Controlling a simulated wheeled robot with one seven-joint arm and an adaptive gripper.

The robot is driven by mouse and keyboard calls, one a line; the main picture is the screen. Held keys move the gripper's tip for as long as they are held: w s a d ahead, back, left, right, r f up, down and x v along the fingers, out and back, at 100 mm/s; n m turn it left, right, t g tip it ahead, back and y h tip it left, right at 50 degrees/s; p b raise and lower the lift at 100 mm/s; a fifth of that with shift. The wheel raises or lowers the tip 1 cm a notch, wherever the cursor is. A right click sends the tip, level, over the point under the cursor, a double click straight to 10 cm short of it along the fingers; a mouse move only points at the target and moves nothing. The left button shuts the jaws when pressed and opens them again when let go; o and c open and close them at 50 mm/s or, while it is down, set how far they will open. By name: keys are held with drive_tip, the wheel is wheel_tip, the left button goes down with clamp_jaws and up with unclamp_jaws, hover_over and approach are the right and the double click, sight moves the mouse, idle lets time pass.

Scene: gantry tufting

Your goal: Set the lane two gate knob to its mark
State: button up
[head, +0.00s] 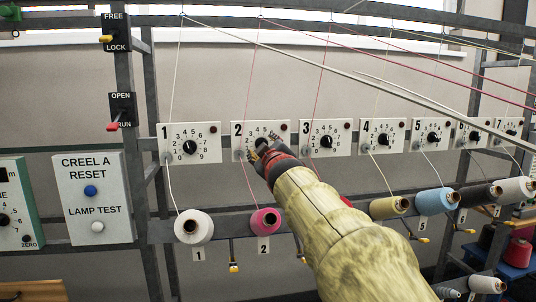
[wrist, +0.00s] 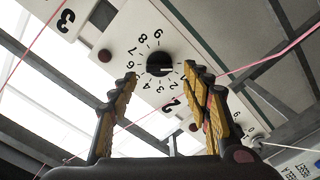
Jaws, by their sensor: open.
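The lane two plate (head: 243,130) is a white dial panel; in the head view my gripper (head: 266,147) hides its knob and part of the scale. The wrist view shows the round black gate knob (wrist: 159,63) ringed by digits, upside down. A pale pointer line on it seems to face right, near the low digits. I cannot make out a separate set mark. My gripper (wrist: 160,73) is open and empty, its yellow-padded fingers apart on the left and right of the knob in this view. I cannot tell the remaining gap to the plate.
Lane one's plate (head: 190,144) and lane three's plate (head: 325,139) flank it on the rail. A pink yarn (head: 249,85) runs down by the lane two plate to a pink cone (head: 265,221). The reset panel (head: 94,199) stands left.

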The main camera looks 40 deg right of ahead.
drive_tip(key=v, duration=0.8)
drive_tip(key=shift+s+a, duration=0.1)
drive_tip(key=shift+a, duration=0.05)
